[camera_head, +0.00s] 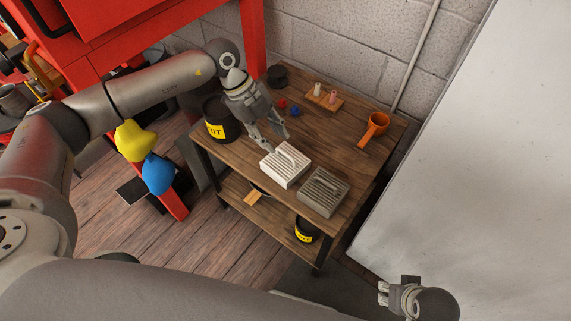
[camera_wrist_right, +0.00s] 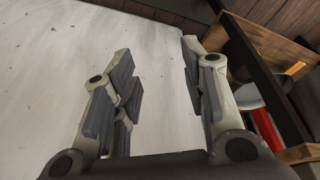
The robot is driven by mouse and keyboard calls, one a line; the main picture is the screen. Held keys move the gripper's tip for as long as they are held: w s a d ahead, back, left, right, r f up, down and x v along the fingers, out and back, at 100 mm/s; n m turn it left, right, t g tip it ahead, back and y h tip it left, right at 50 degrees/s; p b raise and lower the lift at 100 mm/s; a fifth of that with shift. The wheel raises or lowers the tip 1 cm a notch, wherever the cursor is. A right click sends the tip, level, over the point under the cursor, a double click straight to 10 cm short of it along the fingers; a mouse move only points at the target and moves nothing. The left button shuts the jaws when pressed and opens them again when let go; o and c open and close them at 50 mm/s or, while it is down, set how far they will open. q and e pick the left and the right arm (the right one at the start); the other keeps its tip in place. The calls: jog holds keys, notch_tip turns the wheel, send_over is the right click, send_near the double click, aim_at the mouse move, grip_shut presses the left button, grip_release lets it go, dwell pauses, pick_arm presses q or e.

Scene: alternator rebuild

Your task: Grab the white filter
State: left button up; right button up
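The white filter (camera_head: 284,172) is a ribbed block with a raised handle, lying on the wooden table top near its front edge. My left gripper (camera_head: 281,143) is just above and behind it, fingers pointing down towards its handle. Its two fingers look spread, with a gap between the tips. I see no clear contact with the filter. My right gripper (camera_head: 383,293) is at the bottom right, far from the filter. In the right wrist view, my right gripper (camera_wrist_right: 157,75) is open and empty.
A grey-brown filter (camera_head: 323,192) lies just right of the white one. A white panel (camera_head: 470,150) rises at the right.

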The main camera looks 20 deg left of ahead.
aim_at(282, 152)
pick_arm(q)
jog(key=shift+b+x, duration=0.6)
jog(key=shift+x, duration=2.25)
pick_arm(e)
jog(key=v, duration=0.4)
jog(key=shift+w+r, duration=0.2)
jog(key=shift+r, duration=0.2)
pick_arm(q)
jog(key=shift+r, duration=0.1)
grip_shut()
